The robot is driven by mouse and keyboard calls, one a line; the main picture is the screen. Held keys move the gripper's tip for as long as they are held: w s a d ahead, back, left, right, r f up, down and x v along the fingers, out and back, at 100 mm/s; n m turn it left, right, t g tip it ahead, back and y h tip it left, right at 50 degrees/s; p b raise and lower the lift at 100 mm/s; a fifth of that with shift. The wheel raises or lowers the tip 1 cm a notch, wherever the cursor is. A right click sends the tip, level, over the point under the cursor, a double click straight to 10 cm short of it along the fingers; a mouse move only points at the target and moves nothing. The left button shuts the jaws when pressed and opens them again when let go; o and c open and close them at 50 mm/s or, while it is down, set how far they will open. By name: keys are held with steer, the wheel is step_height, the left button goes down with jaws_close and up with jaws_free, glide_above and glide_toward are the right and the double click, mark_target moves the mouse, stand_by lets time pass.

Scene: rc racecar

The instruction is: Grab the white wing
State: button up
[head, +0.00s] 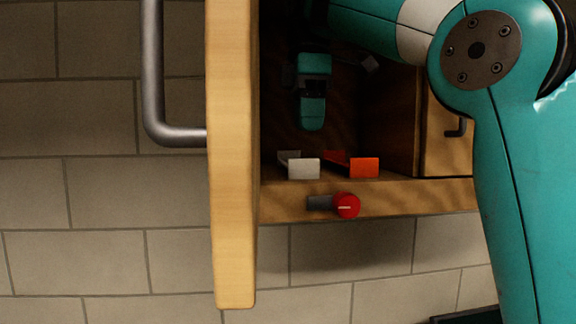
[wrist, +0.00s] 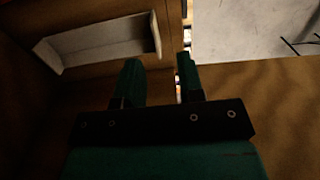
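The white wing (head: 303,169) sits near the front edge of the cabinet shelf in the head view, left of an orange-red wing. In the wrist view, a pale, tray-like piece that looks like the white wing (wrist: 100,42) lies at the upper left, beyond and left of the fingers. My gripper (head: 312,118) is inside the cabinet, above and behind the white wing, apart from it. In the wrist view my gripper (wrist: 158,70) has its two fingers spread with a gap between them. Nothing is seen held.
The orange-red wing (head: 364,167) is close on the right. The open wooden door (head: 231,200) with a metal handle (head: 155,90) stands at the left. A red knob (head: 347,205) is on the cabinet's front edge. A small drawer (head: 450,140) is at the right. The cabinet interior is dark.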

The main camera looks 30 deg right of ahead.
mark_target(295, 163)
steer(key=shift+w+d+f+p, duration=0.15)
steer(key=shift+f+p, duration=0.25)
steer(key=shift+f, duration=1.3)
steer(key=shift+w+f+p, duration=0.1)
steer(key=shift+f+p, duration=0.3)
steer(key=shift+f, duration=1.25)
steer(key=shift+c, duration=0.2)
jaws_close()
